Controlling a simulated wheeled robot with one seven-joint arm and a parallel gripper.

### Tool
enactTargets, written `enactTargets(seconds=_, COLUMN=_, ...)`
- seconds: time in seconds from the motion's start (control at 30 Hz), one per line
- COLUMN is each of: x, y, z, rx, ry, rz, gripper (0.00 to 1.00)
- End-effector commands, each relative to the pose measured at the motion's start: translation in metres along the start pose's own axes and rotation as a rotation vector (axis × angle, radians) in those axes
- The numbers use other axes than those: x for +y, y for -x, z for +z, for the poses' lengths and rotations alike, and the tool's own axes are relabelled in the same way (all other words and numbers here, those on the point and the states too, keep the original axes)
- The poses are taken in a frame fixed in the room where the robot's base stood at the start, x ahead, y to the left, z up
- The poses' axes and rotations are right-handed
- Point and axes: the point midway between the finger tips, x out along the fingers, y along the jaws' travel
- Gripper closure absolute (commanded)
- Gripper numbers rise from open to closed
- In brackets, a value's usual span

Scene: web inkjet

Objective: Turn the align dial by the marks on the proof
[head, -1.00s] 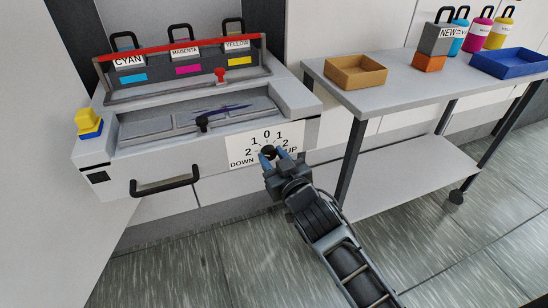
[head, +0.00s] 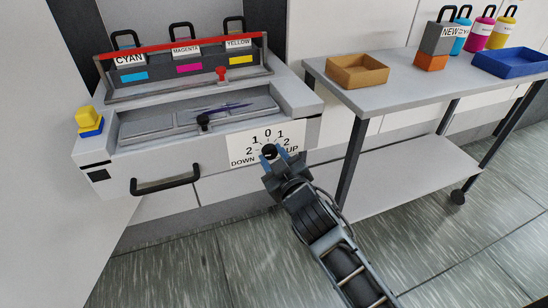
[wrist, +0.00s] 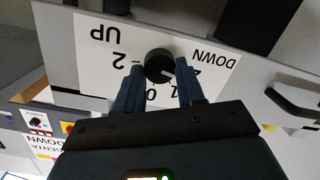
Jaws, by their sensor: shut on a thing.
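The align dial is a black round knob (head: 269,150) on a white scale plate (head: 242,153) at the printer front's right. The plate reads 2 1 0 1 2, with DOWN left and UP right. In the wrist view the scale is upside down. My gripper (head: 270,157) is shut on the dial (wrist: 157,63), one finger on each side. A small pale mark on the knob points toward the DOWN-side numbers; its exact number is unclear. Blue-purple streaks (head: 228,107) lie in the printer's tray; I cannot make out separate marks on the proof.
The printer holds cyan, magenta and yellow cartridges behind a red bar (head: 180,48). A black drawer handle (head: 165,186) sticks out left of the dial. A yellow-blue button (head: 89,122) is at left. A cart (head: 400,86) with trays and bottles stands at right. Floor in front is open.

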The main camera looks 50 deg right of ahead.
Motion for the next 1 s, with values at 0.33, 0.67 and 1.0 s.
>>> enactTargets(seconds=0.33, x=0.000, y=0.000, z=0.000, rx=0.000, ry=0.000, rz=0.000, gripper=0.39)
enactTargets(seconds=0.67, x=0.000, y=0.003, z=0.000, rx=0.000, ry=0.000, rz=-0.001, gripper=0.36)
enactTargets(seconds=1.0, x=0.000, y=0.051, z=0.002, rx=-0.003, ry=-0.001, rz=0.000, gripper=0.36)
